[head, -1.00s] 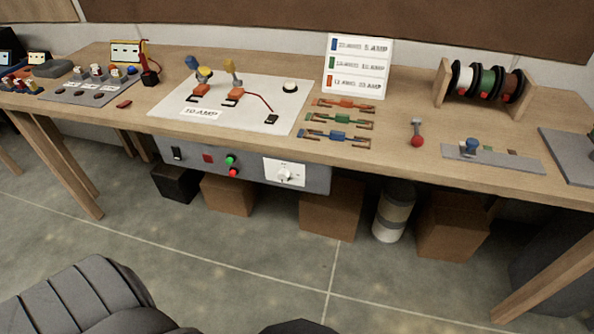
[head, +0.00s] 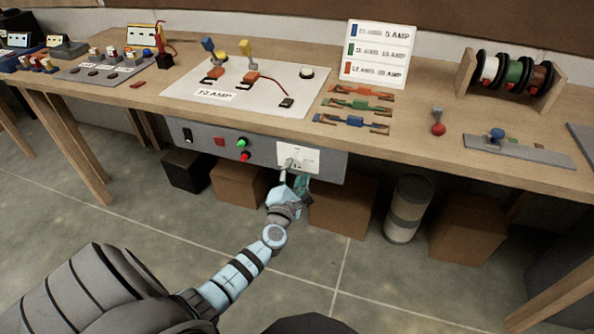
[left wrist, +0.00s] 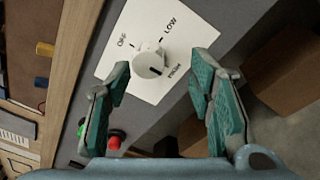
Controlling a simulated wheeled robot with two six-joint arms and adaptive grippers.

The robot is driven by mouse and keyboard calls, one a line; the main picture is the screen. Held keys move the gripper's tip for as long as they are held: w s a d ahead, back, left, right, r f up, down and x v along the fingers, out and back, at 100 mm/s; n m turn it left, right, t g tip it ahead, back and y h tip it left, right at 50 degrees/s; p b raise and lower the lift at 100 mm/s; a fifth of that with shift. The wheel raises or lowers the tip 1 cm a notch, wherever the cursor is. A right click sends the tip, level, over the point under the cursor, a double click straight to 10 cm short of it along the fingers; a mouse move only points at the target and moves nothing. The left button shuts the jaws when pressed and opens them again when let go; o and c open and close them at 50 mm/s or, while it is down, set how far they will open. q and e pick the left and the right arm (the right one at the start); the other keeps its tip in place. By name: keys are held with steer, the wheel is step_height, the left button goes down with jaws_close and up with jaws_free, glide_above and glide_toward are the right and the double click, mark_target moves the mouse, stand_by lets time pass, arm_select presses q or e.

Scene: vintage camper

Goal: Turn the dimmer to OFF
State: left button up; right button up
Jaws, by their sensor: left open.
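The dimmer is a white round knob (left wrist: 150,61) on a white square plate (left wrist: 178,33) marked OFF, LOW and a third word that is hard to read. The knob's dark line points toward that third word, away from OFF. In the head view the plate (head: 310,158) sits at the right of the grey panel under the bench edge. My left gripper (head: 294,178) is just in front of the knob, partly covering it. In the left wrist view its two teal fingers (left wrist: 160,78) are open on either side of the knob, with gaps. My right gripper is not in view.
Beside the dimmer on the grey panel (head: 262,165) are a green button (head: 242,142), a red button (head: 245,156) and switches. The wooden bench top (head: 420,150) overhangs the panel. Cardboard boxes (head: 342,205) and a striped canister (head: 408,208) stand below.

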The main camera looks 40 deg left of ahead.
arm_select(q)
steer(key=shift+x, duration=0.9)
steer(key=shift+a+r+b, duration=0.15)
steer(key=shift+a+b, duration=0.1)
steer(key=shift+b, duration=0.1)
steer(key=shift+s+d+r, duration=0.1)
steer(key=shift+s+r, duration=0.25)
steer(key=shift+r, duration=0.15)
steer(key=shift+w+f, duration=0.15)
steer(key=shift+w, duration=0.05)
steer(key=shift+c, duration=0.5)
steer(key=shift+w+f, duration=0.1)
steer(key=c, duration=0.6)
jaws_close()
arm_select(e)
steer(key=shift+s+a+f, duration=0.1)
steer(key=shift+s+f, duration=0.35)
